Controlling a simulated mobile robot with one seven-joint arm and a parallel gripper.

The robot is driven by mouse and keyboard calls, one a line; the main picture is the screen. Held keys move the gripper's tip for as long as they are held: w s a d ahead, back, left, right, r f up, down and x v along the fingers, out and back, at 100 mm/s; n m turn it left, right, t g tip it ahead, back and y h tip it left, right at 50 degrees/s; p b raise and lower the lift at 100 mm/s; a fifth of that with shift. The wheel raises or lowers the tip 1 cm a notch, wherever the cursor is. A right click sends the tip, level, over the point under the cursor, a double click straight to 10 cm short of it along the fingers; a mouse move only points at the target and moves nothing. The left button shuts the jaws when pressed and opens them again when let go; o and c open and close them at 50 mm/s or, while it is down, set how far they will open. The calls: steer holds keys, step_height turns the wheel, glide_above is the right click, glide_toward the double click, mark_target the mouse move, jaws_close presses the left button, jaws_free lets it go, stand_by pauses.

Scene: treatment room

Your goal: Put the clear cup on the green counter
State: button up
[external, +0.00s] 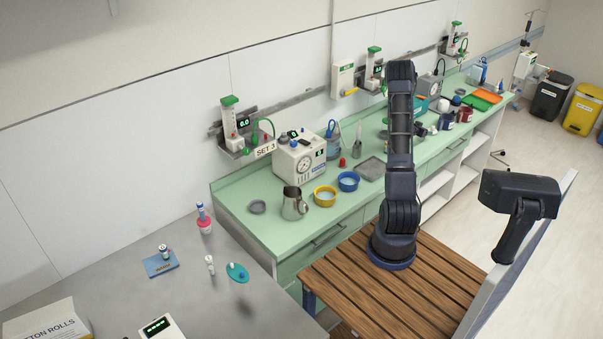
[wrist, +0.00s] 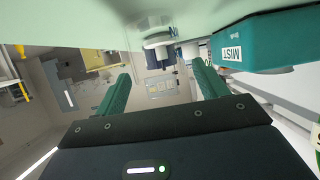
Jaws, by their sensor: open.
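The green counter (external: 275,232) runs along the wall in the external view, crowded with items. Its pale green surface also fills the top of the wrist view (wrist: 80,18). I cannot single out the clear cup with certainty; a see-through container (external: 334,150) with blue tools in it stands near the wall. My gripper (wrist: 162,88) shows two teal fingers spread apart with nothing held between them. Beyond the fingers, a white round item and dark blue items (wrist: 158,52) sit at the counter. In the external view my gripper is hidden behind my raised arm.
A teal box marked MIST (wrist: 250,45) is close on the right in the wrist view. Bare counter shows around the small grey dish (external: 257,207).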

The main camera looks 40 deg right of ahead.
steer(key=v, duration=0.9)
steer(key=w+a+r+n+t+y, duration=0.25)
steer(key=w+a+r, duration=0.25)
steer(key=a, duration=0.4)
steer(key=w+a+r+n+t+y, duration=0.25)
steer(key=w+a+r, duration=0.25)
steer(key=a, duration=0.5)
steer(key=w+a+r+n+t+y, duration=0.1)
steer(key=w+a+r+t+y, duration=0.15)
steer(key=w+a+r, duration=0.45)
steer(key=s+a+r+n+y, duration=0.2)
steer(key=s+a+n, duration=0.15)
steer(key=a, duration=0.65)
steer(key=s+a+r+n+y, duration=0.25)
steer(key=s+a, duration=0.25)
steer(key=a, duration=0.5)
steer(key=s+a+r+n+y, duration=0.15)
steer(key=s+a, duration=0.25)
steer(key=a, duration=0.5)
steer(key=s+a+n+g, duration=0.1)
steer(key=s+a+n, duration=0.1)
steer(key=s+a, duration=0.3)
steer(key=s+a+r+n+g, duration=0.1)
steer(key=s+a, duration=0.3)
steer(key=s, duration=0.9)
steer(key=shift+a+n+g, duration=0.35)
steer(key=shift+n+g, duration=0.1)
steer(key=shift+n, duration=0.3)
